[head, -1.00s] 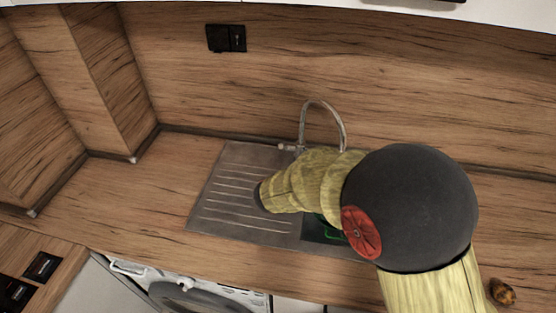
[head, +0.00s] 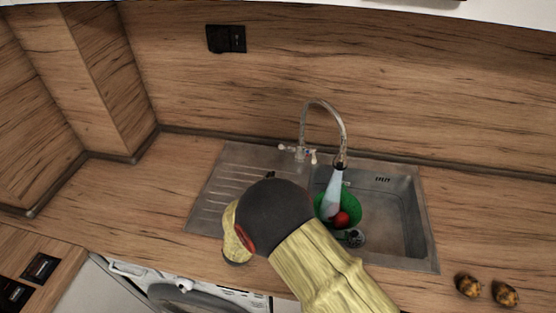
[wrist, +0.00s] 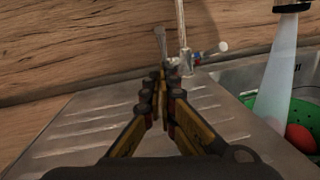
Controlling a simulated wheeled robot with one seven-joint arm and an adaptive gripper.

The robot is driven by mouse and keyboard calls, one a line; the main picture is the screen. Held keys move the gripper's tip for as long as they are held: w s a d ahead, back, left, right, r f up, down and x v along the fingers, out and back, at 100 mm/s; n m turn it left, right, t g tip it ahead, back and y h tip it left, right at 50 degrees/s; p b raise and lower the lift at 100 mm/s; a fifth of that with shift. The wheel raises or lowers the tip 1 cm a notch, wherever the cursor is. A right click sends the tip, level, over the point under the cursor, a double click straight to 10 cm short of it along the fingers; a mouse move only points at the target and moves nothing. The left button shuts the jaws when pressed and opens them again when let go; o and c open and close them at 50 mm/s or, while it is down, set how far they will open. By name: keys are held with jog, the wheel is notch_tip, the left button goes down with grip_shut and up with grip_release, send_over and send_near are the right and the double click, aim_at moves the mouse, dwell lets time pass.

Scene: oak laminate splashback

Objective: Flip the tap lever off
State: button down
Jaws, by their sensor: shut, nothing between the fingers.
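The metal tap (head: 303,135) stands at the back of the sink, with a curved spout and small handles at its base. Water (head: 334,190) runs from the spout; the stream also shows in the wrist view (wrist: 277,80). In the wrist view, a grey lever (wrist: 160,42) rises just beyond my fingertips, and another handle with a pale knob (wrist: 223,46) and red and blue marks lies to the right. My gripper (wrist: 165,75) is shut and empty, over the drainboard, pointing at the tap base. Whether it touches the lever cannot be told. In the head view my arm mostly hides it.
The sink basin (head: 400,215) holds a green colander (head: 352,201) with a red round item (head: 341,219) under the stream. The ribbed drainboard (head: 215,205) is bare. Two brownish items (head: 468,286) (head: 505,294) lie on the counter at right. The wooden splashback (head: 420,80) rises behind.

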jog(key=shift+w, duration=0.1)
jog(key=b, duration=0.2)
send_near(287, 147)
jog(key=w, duration=0.4)
jog(key=shift+a+f, duration=0.25)
jog(key=shift+a, duration=0.05)
jog(key=r+p, duration=0.1)
jog(key=p, duration=0.1)
jog(key=r+g+p, duration=0.1)
jog(key=p, duration=0.1)
jog(key=shift+w+r+g, duration=0.1)
jog(key=shift+w+g, duration=0.15)
jog(key=shift+g, duration=0.05)
jog(key=shift+w+d+r+g+y+p, duration=0.1)
jog(key=shift+w+r+g+y+p, duration=0.2)
jog(key=shift+w+r+g+p, duration=0.6)
jog(key=shift+f, duration=0.1)
